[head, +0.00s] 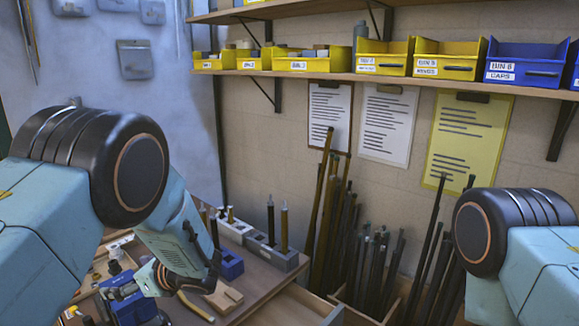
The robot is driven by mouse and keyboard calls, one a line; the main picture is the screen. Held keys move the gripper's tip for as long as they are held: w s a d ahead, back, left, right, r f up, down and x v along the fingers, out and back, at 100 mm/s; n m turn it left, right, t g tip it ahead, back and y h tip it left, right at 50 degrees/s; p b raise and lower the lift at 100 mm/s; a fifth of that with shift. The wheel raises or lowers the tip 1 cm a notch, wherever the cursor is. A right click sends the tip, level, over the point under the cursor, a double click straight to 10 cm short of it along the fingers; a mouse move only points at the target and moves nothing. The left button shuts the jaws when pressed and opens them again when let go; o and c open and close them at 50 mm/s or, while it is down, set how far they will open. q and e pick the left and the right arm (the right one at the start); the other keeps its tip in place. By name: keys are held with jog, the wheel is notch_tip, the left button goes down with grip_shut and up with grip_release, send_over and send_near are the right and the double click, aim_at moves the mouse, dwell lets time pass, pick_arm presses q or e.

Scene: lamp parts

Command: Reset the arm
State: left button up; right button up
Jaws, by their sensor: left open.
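My left arm (150,190) comes in from the left, bends at a black, ringed joint and reaches down over the workbench. My left gripper (187,284) is low in the view, above the cluttered bench top. It is open, and I see nothing held in it. Its fingers are small and partly hidden by the wrist. My right arm (500,235) shows at the right edge only as a black joint and pale blue links. Its gripper is out of view.
The workbench (262,302) holds a grey block (278,256) with upright rods, a blue block (229,264) and small parts. Long dark rods (375,270) stand in a wooden box beside it. Above, a shelf (400,80) carries yellow bins (449,60) and a blue bin (524,63).

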pick_arm(q)
notch_tip(320, 180, up, 5)
jog(key=p, duration=0.3)
jog(key=s+d+f+n+g+b, duration=0.1)
jog(key=s+f+n+g, duration=0.4)
jog(key=s, duration=0.3)
jog(key=s+d+f+n+g+h+b, duration=0.1)
jog(key=s+d+f+n+g, duration=0.1)
jog(key=s+f+n+g, duration=0.3)
notch_tip(320, 180, down, 2)
jog(key=s+g, duration=0.1)
jog(key=s, duration=0.1)
jog(key=shift+s+d+g, duration=0.25)
jog(key=shift+s+g, duration=0.05)
jog(key=shift+s, duration=0.1)
jog(key=shift+h, duration=0.3)
